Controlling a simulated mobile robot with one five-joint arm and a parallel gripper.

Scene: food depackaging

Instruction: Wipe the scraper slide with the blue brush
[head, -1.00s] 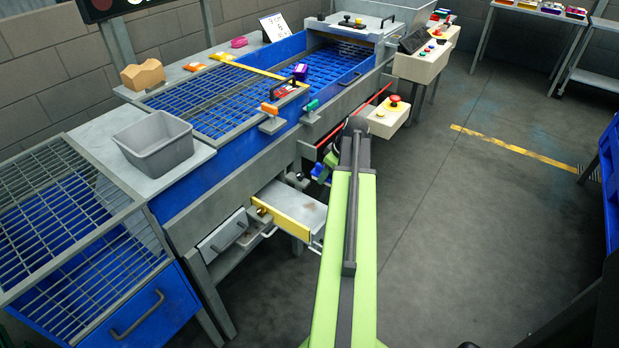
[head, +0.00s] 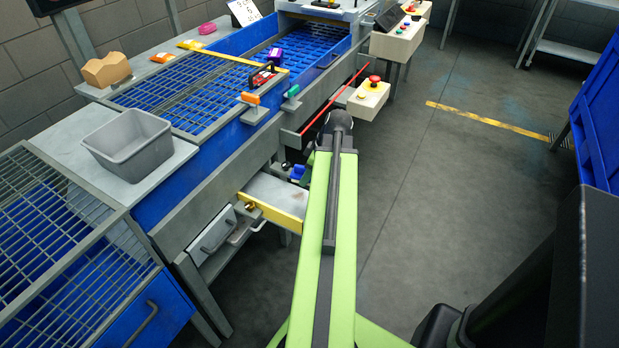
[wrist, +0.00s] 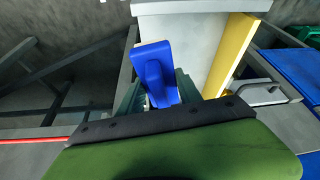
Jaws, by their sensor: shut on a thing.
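The scraper slide is a pale grey plate (head: 272,187) with a yellow front strip (head: 283,220), pulled out from under the machine's side. Brownish marks show on it. In the wrist view the pale plate (wrist: 192,40) lies just beyond the blue brush, with its yellow strip (wrist: 230,55) to the right. My gripper (head: 306,172) is beside the slide's right end, partly hidden behind my green arm. It is shut on the blue brush (wrist: 156,72), which also shows as a small blue patch in the head view (head: 298,172). I cannot tell whether the brush touches the plate.
A grey drawer (head: 212,238) is left of the slide. A red rail (head: 334,98) and a yellow box with a red stop button (head: 368,97) are above and beyond my gripper. A grey bin (head: 127,146) stands on the machine. The floor to the right is open.

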